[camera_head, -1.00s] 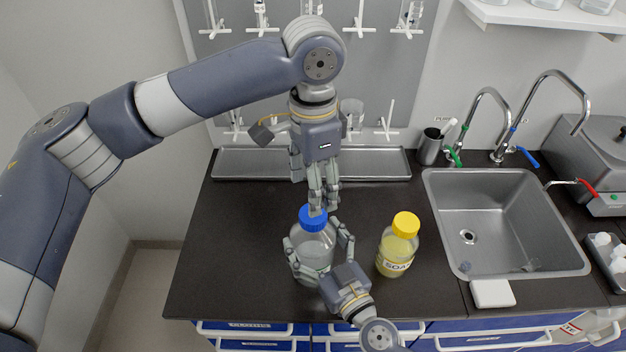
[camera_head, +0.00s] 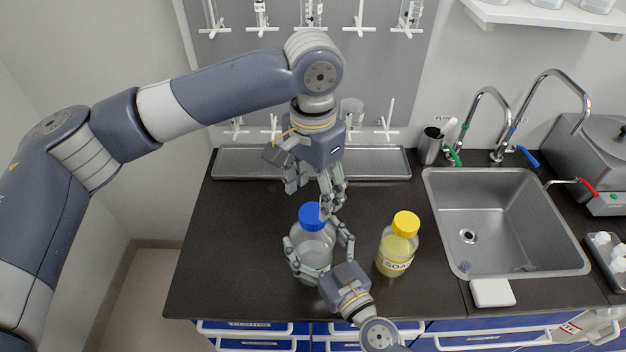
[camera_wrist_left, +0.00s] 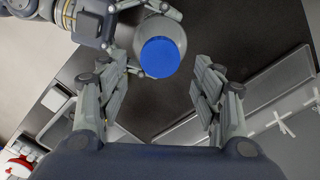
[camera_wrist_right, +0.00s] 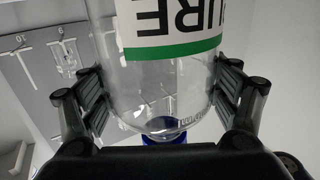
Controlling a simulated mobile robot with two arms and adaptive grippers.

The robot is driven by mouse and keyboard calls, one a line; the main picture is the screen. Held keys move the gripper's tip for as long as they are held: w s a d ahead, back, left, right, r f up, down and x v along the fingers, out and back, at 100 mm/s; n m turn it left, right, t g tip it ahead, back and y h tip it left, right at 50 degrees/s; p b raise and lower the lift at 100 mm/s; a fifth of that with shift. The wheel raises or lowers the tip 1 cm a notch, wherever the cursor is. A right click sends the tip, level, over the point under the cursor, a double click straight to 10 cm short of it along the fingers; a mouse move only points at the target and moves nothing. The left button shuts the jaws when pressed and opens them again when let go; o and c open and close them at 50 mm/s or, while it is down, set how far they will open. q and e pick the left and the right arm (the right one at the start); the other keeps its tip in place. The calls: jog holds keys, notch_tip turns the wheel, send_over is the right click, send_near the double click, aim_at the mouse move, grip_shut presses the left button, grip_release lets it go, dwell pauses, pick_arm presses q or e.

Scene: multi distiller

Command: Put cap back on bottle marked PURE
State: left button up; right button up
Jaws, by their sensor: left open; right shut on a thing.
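The clear bottle (camera_head: 314,246) stands upright on the dark counter. In the right wrist view its label (camera_wrist_right: 176,30) with a green stripe shows upside down and reads "URE", with the first letter cut off. The blue cap (camera_head: 312,216) sits on top of the bottle, and it also shows in the left wrist view (camera_wrist_left: 160,57). How tightly it sits cannot be told. My right gripper (camera_head: 318,252) is shut around the bottle's body. My left gripper (camera_head: 312,192) is open just above and behind the cap, with its fingers (camera_wrist_left: 163,88) spread and empty.
A yellow-capped soap bottle (camera_head: 397,246) stands just right of the held bottle. A sink (camera_head: 505,220) with faucets lies further right. A steel tray (camera_head: 235,166) runs along the back wall under a peg rack. The counter's left side is clear.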

aim_at(313, 212)
pick_arm(q)
notch_tip(313, 212, down, 6)
dwell(0.4)
jog(key=c, duration=1.1)
jog(key=m, duration=0.5)
jog(key=shift+c, duration=0.3)
jog(key=o, duration=1.2)
